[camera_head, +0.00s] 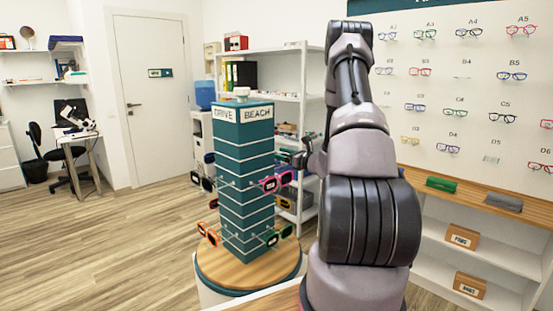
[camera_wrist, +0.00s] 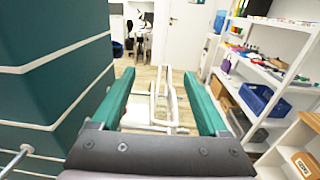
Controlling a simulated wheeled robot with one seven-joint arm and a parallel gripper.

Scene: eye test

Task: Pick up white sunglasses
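My gripper (camera_wrist: 158,74) shows in the wrist view with its two teal fingers wide apart. A thin white frame, which looks like the white sunglasses (camera_wrist: 158,118), lies between the fingers. Its shape is small and blurred, and I cannot tell whether it touches either finger. The teal display tower (camera_wrist: 45,75) stands close on the left of the fingers. In the head view the tower (camera_head: 243,155) carries pink, orange, dark and green sunglasses. I make out no white pair there, and my arm hides most of my gripper.
White shelves with a blue bin (camera_wrist: 264,99) stand to the right in the wrist view. The tower rests on a round wooden-topped base (camera_head: 215,268). A wall panel (camera_head: 480,90) with several glasses is at the right. Open floor (camera_head: 100,240) lies to the left.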

